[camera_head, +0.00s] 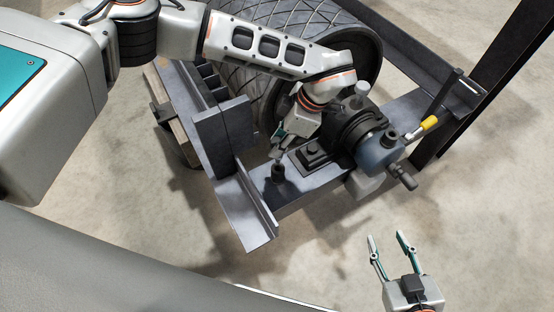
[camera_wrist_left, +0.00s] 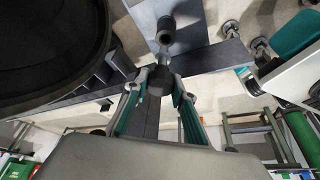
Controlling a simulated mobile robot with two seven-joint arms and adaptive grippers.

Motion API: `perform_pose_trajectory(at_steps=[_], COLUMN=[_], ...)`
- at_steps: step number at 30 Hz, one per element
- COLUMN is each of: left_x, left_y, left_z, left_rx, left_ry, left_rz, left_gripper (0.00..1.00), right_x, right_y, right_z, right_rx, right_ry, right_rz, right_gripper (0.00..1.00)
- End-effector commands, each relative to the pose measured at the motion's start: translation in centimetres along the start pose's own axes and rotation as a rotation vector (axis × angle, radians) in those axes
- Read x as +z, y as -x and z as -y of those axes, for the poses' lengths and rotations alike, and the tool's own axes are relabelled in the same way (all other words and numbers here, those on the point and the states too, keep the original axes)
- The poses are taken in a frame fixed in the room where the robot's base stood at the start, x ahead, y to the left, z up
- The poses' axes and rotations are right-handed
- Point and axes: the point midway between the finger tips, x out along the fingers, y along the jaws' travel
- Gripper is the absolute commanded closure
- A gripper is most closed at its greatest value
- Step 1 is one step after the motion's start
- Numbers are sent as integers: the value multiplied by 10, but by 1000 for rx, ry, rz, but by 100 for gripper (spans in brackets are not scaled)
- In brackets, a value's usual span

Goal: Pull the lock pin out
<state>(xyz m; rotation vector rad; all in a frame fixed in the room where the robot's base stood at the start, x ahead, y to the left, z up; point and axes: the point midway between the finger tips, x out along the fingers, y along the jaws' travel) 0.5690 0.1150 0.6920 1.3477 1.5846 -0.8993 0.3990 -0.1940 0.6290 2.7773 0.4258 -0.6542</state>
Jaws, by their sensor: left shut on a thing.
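The lock pin has a dark round knob (camera_wrist_left: 160,82) and a grey shaft, and my left gripper (camera_wrist_left: 158,72) is shut on it. In the head view my left gripper (camera_head: 283,141) is just above a black upright collar (camera_head: 278,174) on the grey frame beam. In the left wrist view the shaft points toward the black collar (camera_wrist_left: 166,30). I cannot tell whether its tip is inside the collar or clear of it. My right gripper (camera_head: 386,235) is open and empty at the lower right, over the floor.
A large ribbed pulley drum (camera_head: 290,20) lies behind my left arm. A bearing housing (camera_head: 375,145) with knobs sits right of the collar. A yellow-gripped lever (camera_head: 430,123) stands farther right. Grey upright plates (camera_head: 224,130) stand left of the collar. The floor in front is clear.

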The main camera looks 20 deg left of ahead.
Motion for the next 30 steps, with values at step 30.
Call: perform_pose_trajectory(at_steps=[30], left_x=[-18], left_y=[43], left_z=[-1], left_rx=[3], left_ry=[1], left_rz=[1], left_gripper=[100], right_x=[-46], right_y=[7], right_z=[-14], right_rx=[21], right_ry=[15], right_rz=[-63], right_gripper=[60])
